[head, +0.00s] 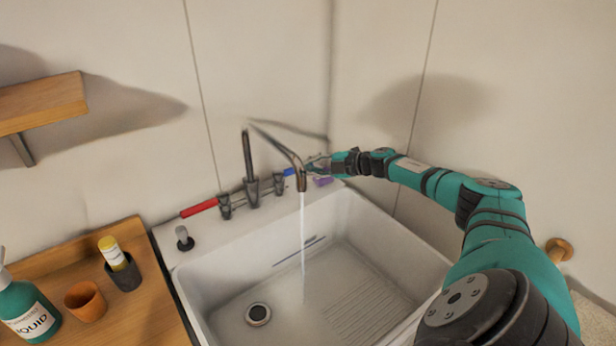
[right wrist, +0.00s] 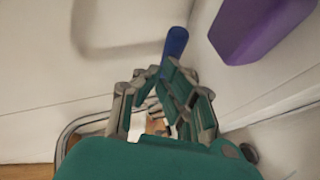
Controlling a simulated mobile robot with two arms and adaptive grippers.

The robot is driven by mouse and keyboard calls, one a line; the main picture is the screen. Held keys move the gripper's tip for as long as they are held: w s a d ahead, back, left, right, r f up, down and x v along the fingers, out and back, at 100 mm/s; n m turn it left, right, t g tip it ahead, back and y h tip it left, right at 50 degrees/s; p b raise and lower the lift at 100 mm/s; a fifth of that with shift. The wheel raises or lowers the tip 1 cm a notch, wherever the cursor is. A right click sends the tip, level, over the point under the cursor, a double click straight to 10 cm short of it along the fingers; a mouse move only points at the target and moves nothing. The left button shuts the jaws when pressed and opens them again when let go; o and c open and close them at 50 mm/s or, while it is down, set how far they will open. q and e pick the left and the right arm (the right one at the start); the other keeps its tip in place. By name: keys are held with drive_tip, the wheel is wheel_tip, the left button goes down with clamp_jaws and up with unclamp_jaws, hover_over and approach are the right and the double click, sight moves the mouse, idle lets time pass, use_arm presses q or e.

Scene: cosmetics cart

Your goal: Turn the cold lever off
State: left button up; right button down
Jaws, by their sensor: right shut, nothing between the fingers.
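The blue cold lever (head: 289,172) is on the right side of the faucet, partly hidden by the spout in the head view. In the right wrist view the blue lever (right wrist: 175,42) sticks up just beyond my fingertips. My right gripper (head: 313,163) is at the lever's end, shut with nothing held; its fingers (right wrist: 168,75) show up close in the wrist view. Whether they touch the lever I cannot tell. The metal spout (head: 301,180) arches over the basin, and a stream of water (head: 303,235) runs from it. My left gripper is not in view.
The red lever (head: 198,208) points left. A purple block (head: 322,182) lies on the sink's (head: 185,265) back right corner, close to my gripper; the wrist view shows it too (right wrist: 262,25). A wooden counter with a cup (head: 85,302) and bottles stands left. Walls close the corner.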

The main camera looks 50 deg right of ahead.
drive_tip(key=shift+w+d, duration=0.15)
drive_tip(key=shift+w, duration=0.15)
drive_tip(key=shift+r, duration=0.1)
idle(0.3)
wheel_tip(320, 180, up, 10)
idle(0.4)
